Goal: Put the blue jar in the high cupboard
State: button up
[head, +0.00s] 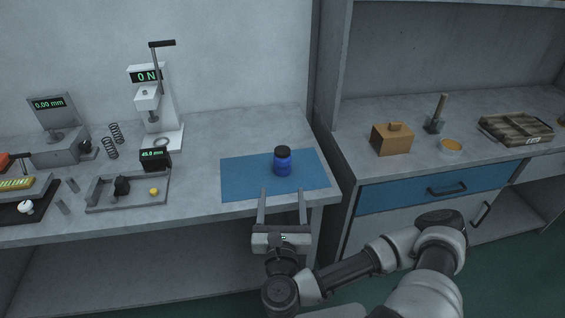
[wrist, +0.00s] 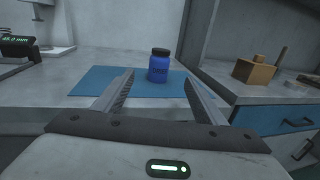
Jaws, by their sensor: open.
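The blue jar (head: 282,163) with a dark lid stands upright on a blue mat (head: 240,180) near the right end of the grey workbench. It also shows in the wrist view (wrist: 158,68), beyond and between my fingertips. My gripper (head: 282,192) is open and empty at the front edge of the mat, with its two fingers pointing toward the jar. The fingers do not touch the jar. I see no high cupboard clearly; only a shelf unit with a recess shows on the right.
A press (head: 158,115), a gauge stand (head: 55,135) and springs (head: 112,140) stand at left. An upright panel (head: 328,70) separates bench and counter.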

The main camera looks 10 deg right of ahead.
aim_at(282, 162)
jog(key=w+b, duration=0.2)
jog(key=b, duration=0.1)
jog(key=w+b, duration=0.1)
jog(key=w, duration=0.1)
jog(key=shift+d+f, duration=0.1)
jog(key=shift+d, duration=0.2)
jog(key=w+d, duration=0.1)
jog(key=w, duration=0.3)
jog(key=w+b, duration=0.1)
jog(key=w, duration=0.3)
jog(key=w+d, duration=0.1)
jog(key=w, duration=0.3)
jog(key=shift+w+d, duration=0.15)
jog(key=shift+d, duration=0.2)
jog(key=shift+r, duration=0.2)
jog(key=c, duration=1.3)
